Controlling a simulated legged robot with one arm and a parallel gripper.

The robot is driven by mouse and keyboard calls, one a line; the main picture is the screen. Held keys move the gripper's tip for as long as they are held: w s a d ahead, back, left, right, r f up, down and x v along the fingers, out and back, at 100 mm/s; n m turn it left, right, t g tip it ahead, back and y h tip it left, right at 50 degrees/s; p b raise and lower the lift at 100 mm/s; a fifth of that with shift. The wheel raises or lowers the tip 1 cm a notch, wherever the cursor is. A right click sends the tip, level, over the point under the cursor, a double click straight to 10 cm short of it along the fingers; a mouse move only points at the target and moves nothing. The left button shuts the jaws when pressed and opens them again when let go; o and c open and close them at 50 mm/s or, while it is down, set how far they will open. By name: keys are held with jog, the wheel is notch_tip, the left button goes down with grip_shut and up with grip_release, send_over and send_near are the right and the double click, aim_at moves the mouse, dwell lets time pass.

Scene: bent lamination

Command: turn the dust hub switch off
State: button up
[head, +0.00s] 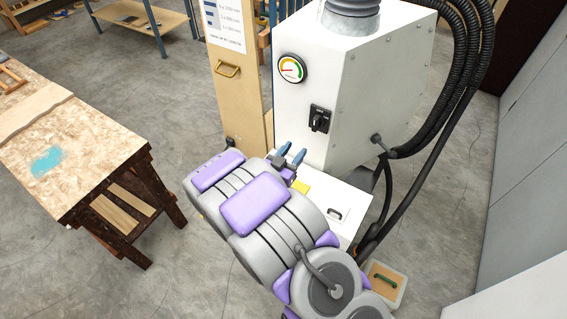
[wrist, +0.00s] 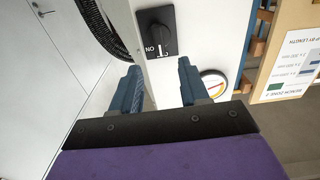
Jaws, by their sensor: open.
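The dust hub (head: 330,80) is a white cabinet. Its switch (head: 320,119), a black rotary knob on a square black plate, is on the front face below a round gauge. In the wrist view, the switch (wrist: 156,32) is upside down at the top, with the letters ON beside a white mark on the plate's lower part. My gripper (head: 290,155) is open and empty, lower and to the left of the switch in the head view. In the wrist view, its blue fingers (wrist: 159,75) are apart, with the switch beyond and between them, not touched.
The gauge (head: 292,68) is above the switch. A tan cabinet (head: 240,95) with a brass handle stands left of the hub. Black hoses (head: 460,70) hang on its right. A wooden workbench (head: 100,130) is at left, with open floor between.

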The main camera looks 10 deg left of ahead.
jog(key=shift+v, duration=2.55)
jog(key=shift+w, duration=0.15)
jog(key=w+f+g+y+b, duration=0.1)
jog(key=w+g+y+b, duration=0.1)
jog(key=w+g+y, duration=0.25)
jog(key=s+d+r+n+g+b, duration=0.1)
jog(key=s+d+g, duration=0.3)
jog(key=s+d, duration=0.4)
jog(key=s+d+r+n+g+y+b, duration=0.1)
jog(key=s+d+r+g+b, duration=0.2)
jog(key=s+d, duration=0.6)
jog(key=s+d+r+n+g+b, duration=0.1)
jog(key=s+d+g, duration=0.6)
jog(key=s, duration=1.4)
jog(key=shift+s+d+r+n+y+b, duration=0.4)
jog(key=shift+d+r+b, duration=0.3)
jog(key=shift+r+b, duration=0.25)
jog(key=shift+w, duration=0.1)
